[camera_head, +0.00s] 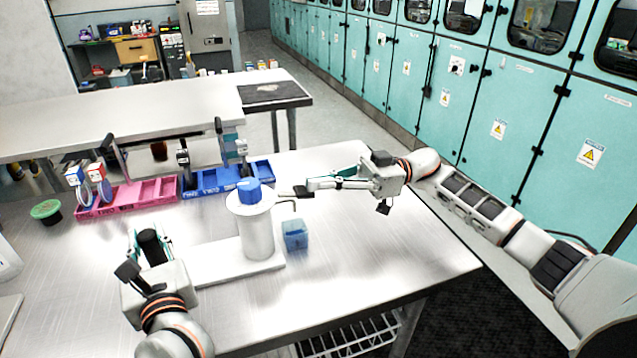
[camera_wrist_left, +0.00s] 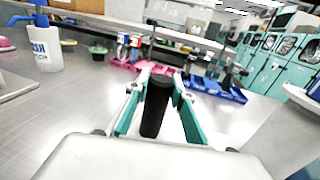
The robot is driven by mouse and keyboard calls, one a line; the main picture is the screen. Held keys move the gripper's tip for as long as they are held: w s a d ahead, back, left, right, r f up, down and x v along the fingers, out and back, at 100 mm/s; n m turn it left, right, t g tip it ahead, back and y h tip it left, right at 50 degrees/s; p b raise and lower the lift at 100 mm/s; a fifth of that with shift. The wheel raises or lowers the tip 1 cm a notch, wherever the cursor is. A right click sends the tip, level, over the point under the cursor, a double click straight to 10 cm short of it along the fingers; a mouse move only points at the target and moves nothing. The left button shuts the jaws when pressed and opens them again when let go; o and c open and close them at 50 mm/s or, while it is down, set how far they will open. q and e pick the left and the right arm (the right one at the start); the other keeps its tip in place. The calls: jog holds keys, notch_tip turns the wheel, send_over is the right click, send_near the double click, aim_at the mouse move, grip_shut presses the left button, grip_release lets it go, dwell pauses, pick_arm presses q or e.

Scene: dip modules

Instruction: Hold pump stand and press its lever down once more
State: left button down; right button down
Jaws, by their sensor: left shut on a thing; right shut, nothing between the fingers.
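The pump stand is a white column (camera_head: 257,235) with a blue block (camera_head: 249,190) on top and a flat white base plate (camera_head: 215,265). My left gripper (camera_head: 150,245) is shut on a black upright handle (camera_wrist_left: 156,105) at the left end of the base. Whether the handle joins the base is hidden by the gripper. My right gripper (camera_head: 300,190) is shut and empty, reaching from the right, its tips just right of the column top. A thin dark bent piece (camera_head: 288,202) shows beneath the tips; I cannot tell whether they touch it.
A small blue translucent box (camera_head: 295,236) stands right of the column. Behind are a pink tray (camera_head: 128,197) and a blue tray (camera_head: 212,182). A green-topped dark cup (camera_head: 46,211) stands at left. A blue-pump bottle (camera_wrist_left: 43,45) shows in the left wrist view. The table's right side is clear.

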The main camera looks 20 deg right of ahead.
jog(key=d+r, duration=0.3)
jog(key=d, duration=0.8)
dwell(0.4)
pick_arm(q)
jog(key=c, duration=1.6)
grip_release()
jog(key=shift+r, duration=0.1)
jog(key=shift+r+p, duration=1.2)
jog(key=shift+r, duration=0.2)
jog(key=shift+r+p, duration=1.9)
jog(key=shift+r, duration=0.4)
pick_arm(e)
notch_tip(320, 180, up, 6)
jog(key=shift+r, duration=0.25)
